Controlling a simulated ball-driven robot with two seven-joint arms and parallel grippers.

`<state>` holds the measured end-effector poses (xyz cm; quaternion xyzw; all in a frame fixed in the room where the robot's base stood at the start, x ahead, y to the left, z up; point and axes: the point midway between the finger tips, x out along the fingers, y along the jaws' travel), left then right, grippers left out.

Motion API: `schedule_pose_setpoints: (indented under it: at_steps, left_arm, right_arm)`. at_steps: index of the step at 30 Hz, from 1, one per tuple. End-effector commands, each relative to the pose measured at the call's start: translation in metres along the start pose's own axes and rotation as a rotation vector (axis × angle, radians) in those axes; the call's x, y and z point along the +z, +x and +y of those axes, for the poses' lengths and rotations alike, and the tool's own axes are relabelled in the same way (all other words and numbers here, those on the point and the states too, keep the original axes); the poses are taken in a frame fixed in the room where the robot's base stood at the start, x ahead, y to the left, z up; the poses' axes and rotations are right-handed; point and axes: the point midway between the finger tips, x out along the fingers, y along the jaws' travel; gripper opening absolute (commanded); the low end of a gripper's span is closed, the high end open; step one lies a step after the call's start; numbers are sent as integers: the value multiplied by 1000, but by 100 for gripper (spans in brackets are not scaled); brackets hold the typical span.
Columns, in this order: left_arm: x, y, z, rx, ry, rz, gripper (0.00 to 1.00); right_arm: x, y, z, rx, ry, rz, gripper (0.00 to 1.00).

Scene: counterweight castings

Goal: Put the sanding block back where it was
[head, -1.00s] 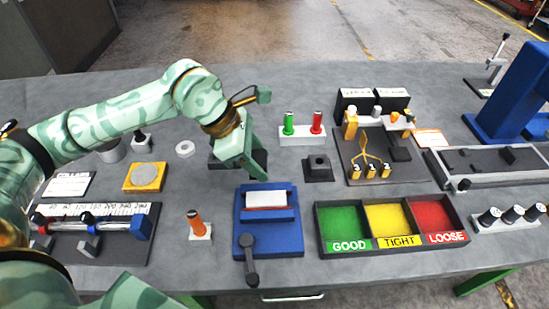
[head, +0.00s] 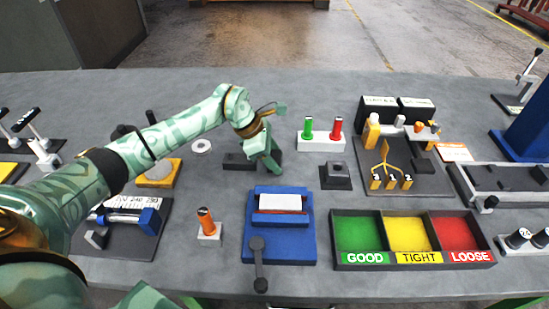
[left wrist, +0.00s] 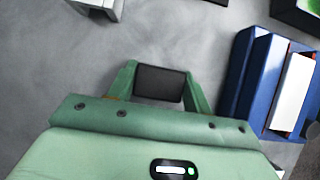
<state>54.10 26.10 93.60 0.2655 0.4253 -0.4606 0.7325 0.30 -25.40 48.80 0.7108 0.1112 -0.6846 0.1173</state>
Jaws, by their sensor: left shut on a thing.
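The sanding block looks to be the dark grey block (left wrist: 160,84) between my left gripper's fingers in the left wrist view. My left gripper (left wrist: 158,88) is shut on it, one finger on each side. In the head view my left gripper (head: 268,163) points down low over the back middle of the table, behind the blue fixture (head: 278,245). Its fingers mostly hide the held block there. A flat dark slab (head: 238,161) shows just left of the fingers; I cannot tell whether it is part of the block or a separate base. My right gripper is not in view.
A white rack (head: 321,145) with green and red plugs stands right of the gripper, and a small dark base (head: 336,176) nearby. A metal ring (head: 201,146) lies to the left. An orange plug (head: 206,221) and a three-bin tray (head: 345,262) stand nearer the front.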

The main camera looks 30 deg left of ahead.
Motion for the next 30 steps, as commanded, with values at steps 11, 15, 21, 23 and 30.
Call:
schedule_pose_setpoints:
  at_steps: [11, 15, 21, 23, 30]
  left_arm:
    - [-3, 5, 0, 1, 1, 0, 28]
    - [-2, 4, 0, 1, 1, 0, 72]
    - [-2, 4, 0, 1, 1, 0, 72]
    - [-1, 2, 0, 2, 1, -1, 72]
    - [0, -39, 1, 7, 1, 1, 72]
  right_arm:
    - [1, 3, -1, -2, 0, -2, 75]
    - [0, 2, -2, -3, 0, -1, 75]
    - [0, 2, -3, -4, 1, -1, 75]
    - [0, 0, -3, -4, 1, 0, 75]
    - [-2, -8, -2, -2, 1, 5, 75]
